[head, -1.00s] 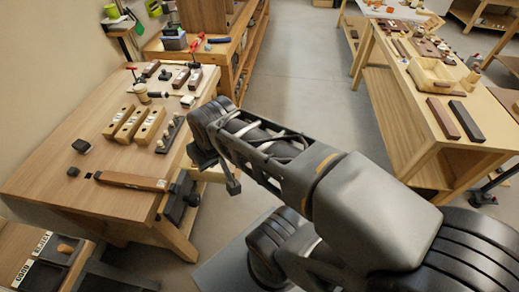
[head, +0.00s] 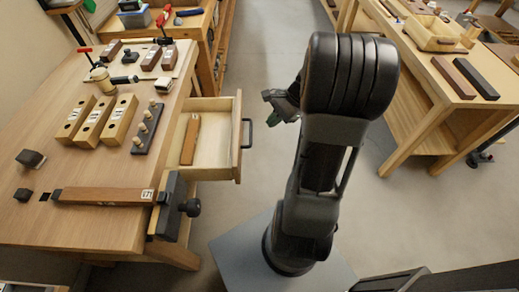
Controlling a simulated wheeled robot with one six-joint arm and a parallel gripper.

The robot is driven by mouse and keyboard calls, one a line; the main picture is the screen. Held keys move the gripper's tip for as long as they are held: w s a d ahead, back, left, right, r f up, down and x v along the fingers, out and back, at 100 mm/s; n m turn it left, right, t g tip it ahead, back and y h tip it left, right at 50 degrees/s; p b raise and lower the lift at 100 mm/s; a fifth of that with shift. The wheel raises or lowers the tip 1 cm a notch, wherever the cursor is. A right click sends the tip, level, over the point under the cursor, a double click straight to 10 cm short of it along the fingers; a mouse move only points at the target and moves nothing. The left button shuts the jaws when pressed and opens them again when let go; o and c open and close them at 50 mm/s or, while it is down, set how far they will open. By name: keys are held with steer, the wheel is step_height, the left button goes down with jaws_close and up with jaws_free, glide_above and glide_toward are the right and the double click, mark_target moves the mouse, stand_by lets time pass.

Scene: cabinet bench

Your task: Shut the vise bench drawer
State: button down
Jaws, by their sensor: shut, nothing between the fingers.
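The vise bench (head: 90,222) stands at the left, with a dark vise (head: 175,207) on its right-hand end. Its drawer (head: 213,173) is pulled out to the right, and its dark handle (head: 246,133) is on the outer front. A brown wooden block (head: 190,139) lies inside the drawer. My gripper (head: 270,97) is to the right of the drawer front, apart from the handle and higher in the picture. It is shut and empty. Part of it is hidden behind my arm.
Wooden planes (head: 102,122), a peg rack (head: 147,128) and a long wooden bar (head: 105,196) lie on the bench top. Another workbench (head: 430,95) stands at the right. The grey floor between the benches is clear apart from my base.

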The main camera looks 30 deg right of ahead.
steer(key=d+f+m+t+y+b, duration=0.25)
steer(key=d+f+m, duration=0.35)
steer(key=d+f, duration=0.3)
steer(key=w+a+f+b, duration=0.1)
steer(key=w+a+f, duration=0.1)
steer(key=a, duration=0.3)
steer(key=w+a+f+m+b, duration=0.1)
steer(key=w+a+f, duration=0.2)
steer(key=a, duration=0.3)
steer(key=shift+w+f+t, duration=0.35)
steer(key=shift+f+t, duration=0.1)
steer(key=shift+f, duration=0.15)
